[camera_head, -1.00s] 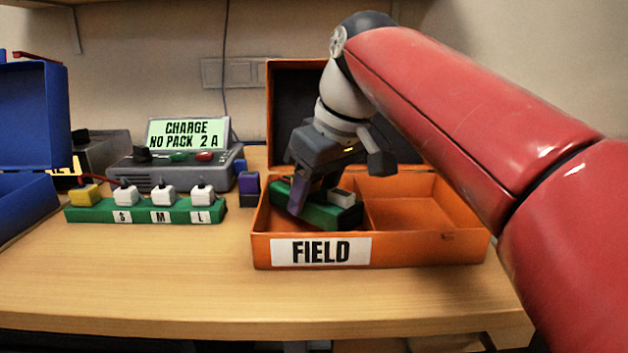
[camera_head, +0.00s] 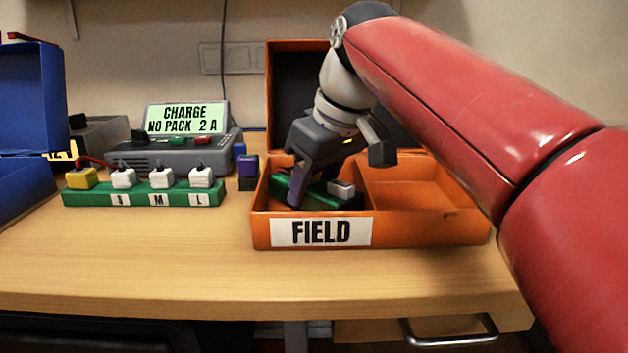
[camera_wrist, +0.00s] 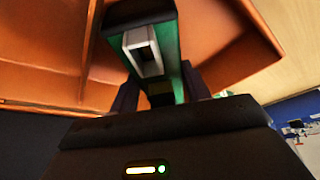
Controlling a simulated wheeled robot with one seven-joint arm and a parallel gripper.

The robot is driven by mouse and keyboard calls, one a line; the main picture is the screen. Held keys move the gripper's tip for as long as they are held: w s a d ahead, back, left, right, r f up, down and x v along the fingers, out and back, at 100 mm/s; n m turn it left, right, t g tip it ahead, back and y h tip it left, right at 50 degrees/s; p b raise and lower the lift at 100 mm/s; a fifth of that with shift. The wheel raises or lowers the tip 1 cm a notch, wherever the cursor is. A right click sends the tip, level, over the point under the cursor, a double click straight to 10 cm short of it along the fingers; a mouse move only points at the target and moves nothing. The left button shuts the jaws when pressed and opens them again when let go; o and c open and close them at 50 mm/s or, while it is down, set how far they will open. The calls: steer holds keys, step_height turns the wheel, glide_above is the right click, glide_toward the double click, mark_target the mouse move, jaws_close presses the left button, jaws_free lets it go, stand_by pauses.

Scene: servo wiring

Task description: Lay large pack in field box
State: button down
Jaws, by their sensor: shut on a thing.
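The large pack (camera_head: 318,200) is a green block with a dark face and a white connector. My gripper (camera_head: 308,188) is shut on it inside the left compartment of the orange field box (camera_head: 420,232). The pack is slightly tilted, and its lower part is hidden behind the box's front wall. I cannot tell whether it touches the floor. In the wrist view the pack (camera_wrist: 172,62) sits between my two dark fingers, with orange box walls around it. The box lid (camera_head: 290,85) stands open at the back.
The right compartment is empty. Left of the box stand a small purple-and-dark block (camera_head: 248,172), a green strip (camera_head: 90,197) with white connectors marked S, M, L, and a charger (camera_head: 190,150) reading "NO PACK 2 A". A blue case (camera_head: 30,105) is at far left. The front table is clear.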

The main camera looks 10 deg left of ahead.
steer(key=shift+f, duration=0.3)
steer(key=c, duration=1)
jaws_free()
steer(key=o, duration=0.4)
steer(key=shift+f, duration=0.1)
